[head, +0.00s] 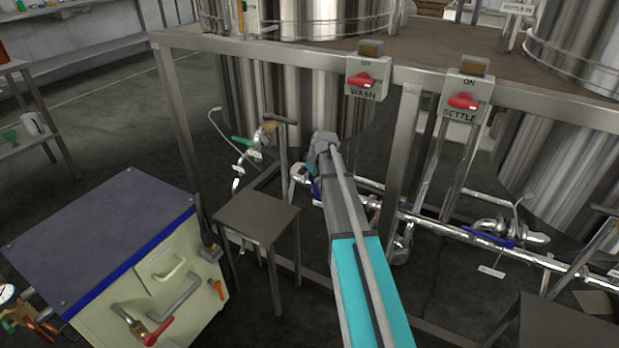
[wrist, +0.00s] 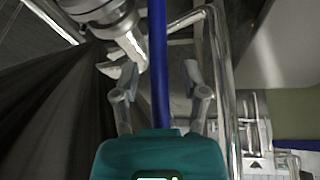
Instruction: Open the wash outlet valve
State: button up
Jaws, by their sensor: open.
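A blue valve lever (wrist: 158,55) runs upright through the middle of the wrist view, between the two fingers of my gripper (wrist: 153,72). The fingers are apart, one on each side of the lever, and I see no clear contact. The same lever appears as a short blue piece (head: 315,188) in the head view, on the pipework below the tank behind the WASH box (head: 366,90). My arm hides part of this valve. No label on the valve itself is readable.
Steel pipes stand close beside my gripper, with a bright vertical pipe (wrist: 222,80) on its right. Another blue lever (head: 488,238) sits on the pipework at right. A small stool (head: 257,215) and a blue-topped cabinet (head: 100,235) stand at left. A steel frame rail (head: 300,55) crosses above.

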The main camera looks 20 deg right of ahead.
grip_shut()
dwell(0.4)
